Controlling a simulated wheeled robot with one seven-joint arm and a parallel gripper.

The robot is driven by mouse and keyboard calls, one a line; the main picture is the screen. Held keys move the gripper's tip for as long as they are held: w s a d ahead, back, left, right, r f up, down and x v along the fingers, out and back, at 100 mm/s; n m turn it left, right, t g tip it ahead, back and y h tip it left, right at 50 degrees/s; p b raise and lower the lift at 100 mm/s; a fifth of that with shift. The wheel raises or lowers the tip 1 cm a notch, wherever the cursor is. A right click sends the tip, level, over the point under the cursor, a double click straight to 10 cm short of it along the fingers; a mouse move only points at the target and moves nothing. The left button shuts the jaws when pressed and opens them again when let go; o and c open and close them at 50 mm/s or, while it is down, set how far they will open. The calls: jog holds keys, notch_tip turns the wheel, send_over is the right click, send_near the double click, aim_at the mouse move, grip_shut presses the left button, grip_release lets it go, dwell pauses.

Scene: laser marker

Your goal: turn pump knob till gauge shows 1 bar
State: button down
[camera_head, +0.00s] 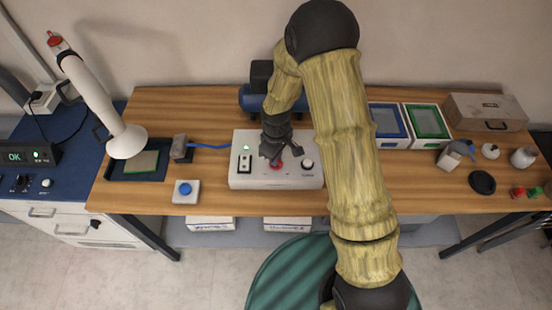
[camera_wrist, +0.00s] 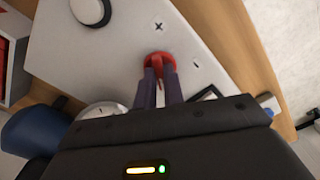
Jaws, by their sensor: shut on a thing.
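The white pump box (camera_head: 262,180) stands on the wooden table in the head view. A red knob (camera_wrist: 157,57) sits on its top, and it also shows in the head view (camera_head: 277,164). My gripper (camera_wrist: 160,72) is shut on the red knob, its two dark fingers on either side of it. In the head view my gripper (camera_head: 272,155) reaches down onto the box. A round white dial, likely the gauge (camera_wrist: 98,108), is partly hidden behind my gripper in the wrist view; its reading cannot be made out.
A black-rimmed round knob (camera_head: 308,165) is right of the red knob. A rocker switch (camera_head: 245,163) and a lit green light (camera_head: 246,148) are on the left. A blue tank (camera_head: 252,98) stands behind. A blue button box (camera_head: 185,191) is at the left front.

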jog(key=m+b, duration=0.1)
jog(key=m, duration=0.3)
jog(key=shift+w+a+m, duration=0.1)
jog(key=shift+m, duration=0.2)
jog(key=shift+r+m+b, duration=0.1)
jog(key=shift+m+b, duration=0.3)
jog(key=shift+m, duration=1.6)
jog(key=c, duration=1.5)
grip_release()
notch_tip(320, 180, up, 17)
jog(key=b, duration=0.2)
jog(key=shift+r, duration=0.2)
